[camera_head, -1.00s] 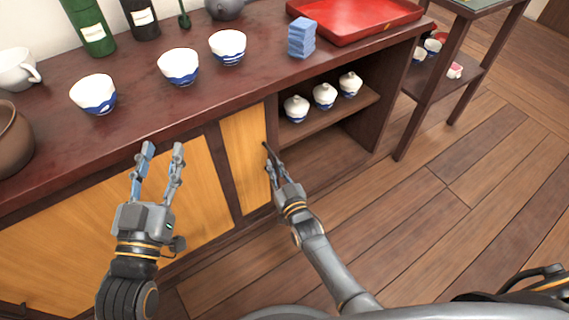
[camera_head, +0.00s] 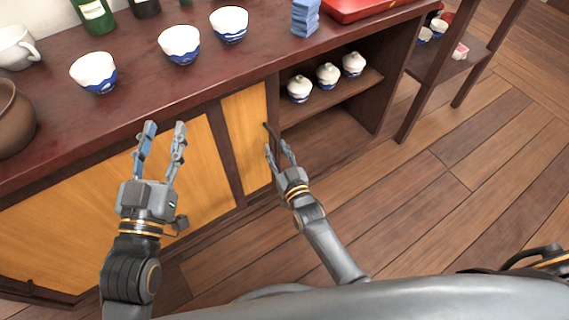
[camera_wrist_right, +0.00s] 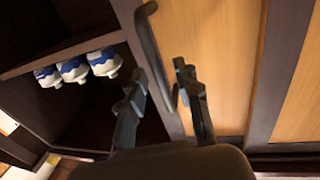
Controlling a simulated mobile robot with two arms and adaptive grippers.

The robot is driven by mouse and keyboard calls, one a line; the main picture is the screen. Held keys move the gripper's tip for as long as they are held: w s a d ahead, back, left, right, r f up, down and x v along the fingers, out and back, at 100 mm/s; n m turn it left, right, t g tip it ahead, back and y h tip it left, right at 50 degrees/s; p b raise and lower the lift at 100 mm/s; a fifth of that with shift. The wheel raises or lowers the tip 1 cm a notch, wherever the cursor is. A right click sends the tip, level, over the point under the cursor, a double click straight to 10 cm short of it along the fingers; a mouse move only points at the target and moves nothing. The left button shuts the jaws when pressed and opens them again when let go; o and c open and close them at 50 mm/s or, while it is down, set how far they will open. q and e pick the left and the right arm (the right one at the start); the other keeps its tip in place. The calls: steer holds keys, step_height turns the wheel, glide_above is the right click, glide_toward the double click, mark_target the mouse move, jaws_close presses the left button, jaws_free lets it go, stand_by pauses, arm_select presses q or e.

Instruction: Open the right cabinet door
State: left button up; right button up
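The right cabinet door (camera_head: 244,118) is an orange wood panel in a dark frame. It has a dark bar handle (camera_head: 269,129) on its right side, beside the open shelf compartment. In the right wrist view the door (camera_wrist_right: 220,45) fills the middle, with the curved handle (camera_wrist_right: 150,45) running down towards my right gripper. My right gripper (camera_head: 278,147) is open at the handle's lower part. The handle's lower end shows between its fingers (camera_wrist_right: 160,70) in the wrist view; I cannot tell whether they touch. My left gripper (camera_head: 164,126) is open and empty, in front of the left panel.
The cabinet top (camera_head: 125,120) holds white-blue bowls (camera_head: 180,45), a mug (camera_head: 18,47), a brown pot (camera_head: 14,118), a blue stack (camera_head: 305,17) and a red tray (camera_head: 350,8). Lidded cups (camera_head: 327,75) stand in the open compartment. Wooden floor (camera_head: 420,205) is clear at right.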

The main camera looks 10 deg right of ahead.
steer(key=s+d, duration=0.2)
steer(key=s, duration=0.9)
steer(key=shift+w+d, duration=0.1)
